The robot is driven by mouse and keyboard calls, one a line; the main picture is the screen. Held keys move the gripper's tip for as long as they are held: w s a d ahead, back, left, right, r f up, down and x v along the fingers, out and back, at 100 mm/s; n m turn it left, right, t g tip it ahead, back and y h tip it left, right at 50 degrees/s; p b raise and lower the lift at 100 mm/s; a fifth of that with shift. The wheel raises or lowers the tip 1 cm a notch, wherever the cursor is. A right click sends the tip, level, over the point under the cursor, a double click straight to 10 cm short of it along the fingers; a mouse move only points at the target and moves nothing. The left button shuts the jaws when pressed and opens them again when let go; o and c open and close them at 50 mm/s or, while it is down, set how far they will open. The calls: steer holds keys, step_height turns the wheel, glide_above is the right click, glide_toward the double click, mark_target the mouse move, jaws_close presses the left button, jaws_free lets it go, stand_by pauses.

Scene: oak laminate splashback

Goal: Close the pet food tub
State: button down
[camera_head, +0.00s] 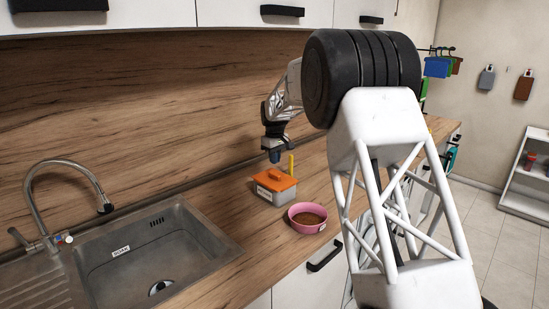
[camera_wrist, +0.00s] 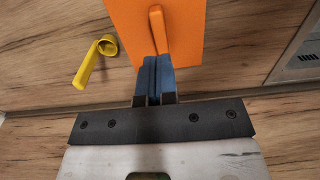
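The pet food tub (camera_head: 271,195) is a light grey box with a label on its front, standing on the wooden counter. Its orange lid (camera_head: 275,179) lies over the top; I cannot tell whether it is fully seated. The lid (camera_wrist: 178,22) has a raised orange handle (camera_wrist: 157,28) in the wrist view. My gripper (camera_head: 275,158) points down just above the lid, with a small gap showing in the head view. In the wrist view its blue fingertips (camera_wrist: 154,62) are together beside the handle's near end, with nothing visible between them.
A pink bowl (camera_head: 293,222) of brown food stands right of the tub, near the counter's front edge. A yellow scoop (camera_head: 291,165) is behind the tub; it also shows in the wrist view (camera_wrist: 88,68). A sink (camera_head: 215,240) lies to the left.

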steer(key=shift+f, duration=2.4)
steer(key=shift+r, duration=0.2)
steer(key=shift+r, duration=3.3)
steer(key=shift+s+r, duration=0.1)
